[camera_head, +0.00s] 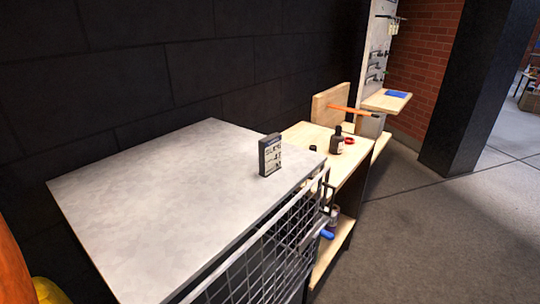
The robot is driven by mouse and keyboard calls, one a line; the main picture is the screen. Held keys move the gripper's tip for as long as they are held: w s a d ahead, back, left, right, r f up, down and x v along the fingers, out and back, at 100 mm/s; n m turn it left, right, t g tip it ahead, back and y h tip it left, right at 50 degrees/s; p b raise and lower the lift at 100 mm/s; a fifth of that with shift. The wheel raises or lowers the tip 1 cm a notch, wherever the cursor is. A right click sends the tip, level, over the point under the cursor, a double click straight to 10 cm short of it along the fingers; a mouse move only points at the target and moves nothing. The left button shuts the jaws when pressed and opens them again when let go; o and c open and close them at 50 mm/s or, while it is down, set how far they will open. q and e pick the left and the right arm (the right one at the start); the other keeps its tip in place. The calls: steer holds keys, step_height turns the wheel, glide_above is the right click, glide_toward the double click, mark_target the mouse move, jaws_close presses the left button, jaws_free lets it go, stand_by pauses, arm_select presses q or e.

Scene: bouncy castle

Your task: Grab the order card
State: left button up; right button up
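A small dark upright block with a pale printed face (270,155) stands near the right edge of the grey tabletop (150,190). Its print is too small to read, so I cannot tell for certain that it is the order card. A flat blue item (397,94) lies on a wooden shelf (385,102) farther back; I cannot tell what it is. Neither of my grippers is in view.
A metal mesh panel with a rail (285,240) runs along the tabletop's front right side. Behind it, a wooden bench (312,137) holds a dark bottle (337,140) and a red ring (349,141). An orange and yellow shape (14,268) fills the lower left corner. Grey floor (440,230) is open at right.

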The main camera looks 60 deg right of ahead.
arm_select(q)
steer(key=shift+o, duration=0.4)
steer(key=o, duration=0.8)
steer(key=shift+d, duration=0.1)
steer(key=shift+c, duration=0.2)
